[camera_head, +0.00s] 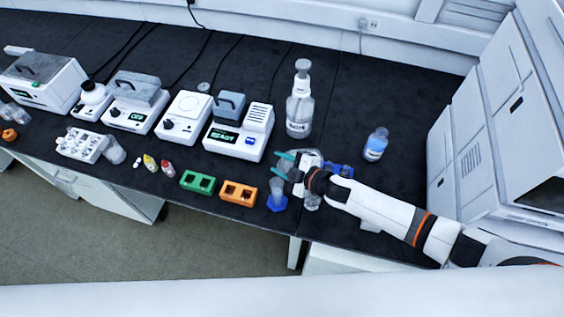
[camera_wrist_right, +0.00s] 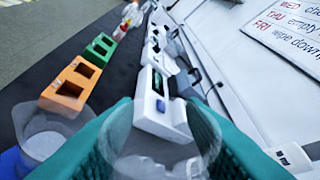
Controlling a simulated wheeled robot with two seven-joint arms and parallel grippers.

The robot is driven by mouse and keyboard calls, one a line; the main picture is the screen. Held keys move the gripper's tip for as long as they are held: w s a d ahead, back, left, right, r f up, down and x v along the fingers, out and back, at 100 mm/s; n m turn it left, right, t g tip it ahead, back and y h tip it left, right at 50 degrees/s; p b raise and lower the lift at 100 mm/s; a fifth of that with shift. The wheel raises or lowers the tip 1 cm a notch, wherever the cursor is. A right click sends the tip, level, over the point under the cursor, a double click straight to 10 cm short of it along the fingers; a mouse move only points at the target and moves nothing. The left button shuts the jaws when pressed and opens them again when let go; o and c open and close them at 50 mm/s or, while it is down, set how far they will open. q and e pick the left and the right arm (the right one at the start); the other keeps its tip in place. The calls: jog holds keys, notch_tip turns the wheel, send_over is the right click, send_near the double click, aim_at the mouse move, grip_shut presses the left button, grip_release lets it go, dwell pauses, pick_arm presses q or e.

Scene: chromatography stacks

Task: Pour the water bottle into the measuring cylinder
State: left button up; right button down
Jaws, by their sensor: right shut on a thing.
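The measuring cylinder (camera_head: 278,190), clear with a blue foot, stands near the table's front edge; its wide clear top also shows at the lower left of the right wrist view (camera_wrist_right: 48,138). My right gripper (camera_head: 286,165) is just above and beside it, teal fingers pointing left. In the wrist view the fingers (camera_wrist_right: 158,140) are shut on a clear, round-rimmed vessel (camera_wrist_right: 160,165), which I take to be the water bottle; its lower part and contents are hard to make out. My left gripper is out of view.
An orange rack (camera_head: 238,193) and a green rack (camera_head: 197,182) stand left of the cylinder. A white instrument (camera_head: 237,138) and a pump-topped bottle (camera_head: 299,110) stand behind. A bottle of blue liquid (camera_head: 376,145) is at right, with bare table around it.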

jog(key=shift+f, duration=0.15)
jog(key=shift+a+f+n, duration=0.1)
jog(key=shift+n, duration=0.2)
dwell(0.3)
jog(key=shift+f+h+b, duration=0.1)
jog(key=shift+h+b, duration=0.2)
jog(key=shift+n, duration=0.4)
